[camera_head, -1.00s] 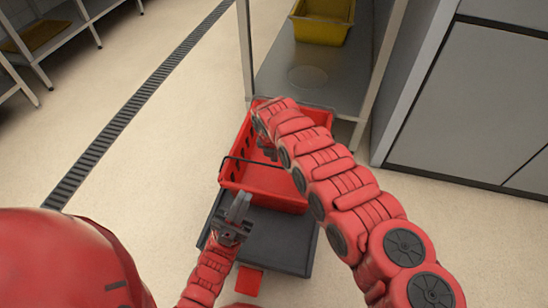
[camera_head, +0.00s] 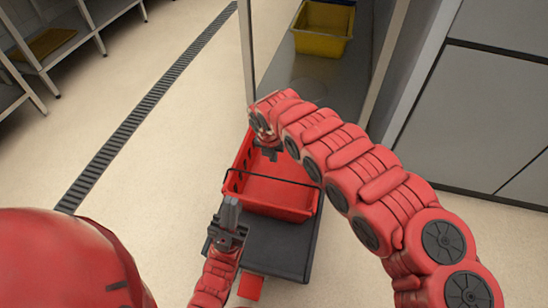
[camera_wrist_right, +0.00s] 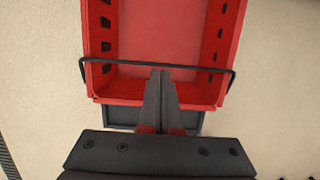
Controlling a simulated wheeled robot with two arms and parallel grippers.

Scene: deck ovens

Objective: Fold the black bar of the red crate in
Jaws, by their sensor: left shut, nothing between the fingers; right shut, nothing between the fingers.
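The red crate (camera_head: 282,199) stands upright and open on a dark grey platform (camera_head: 275,243). Its black bar (camera_head: 262,176) spans the near end, running across the crate from side to side. In the right wrist view the bar (camera_wrist_right: 110,61) crosses the crate near its end wall (camera_wrist_right: 125,86) and sticks out past both sides. My right gripper (camera_head: 268,153) is shut and empty, over the crate's far part; in its wrist view the fingertips (camera_wrist_right: 162,73) overlap the bar, and I cannot tell whether they touch. My left gripper (camera_head: 229,205) is shut and empty by the crate's near left corner.
A metal shelf unit with a yellow bin (camera_head: 322,28) stands just behind the crate. Grey cabinets (camera_head: 470,110) are on the right. Open floor (camera_head: 165,175) and a dark drain strip (camera_head: 130,120) lie to the left.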

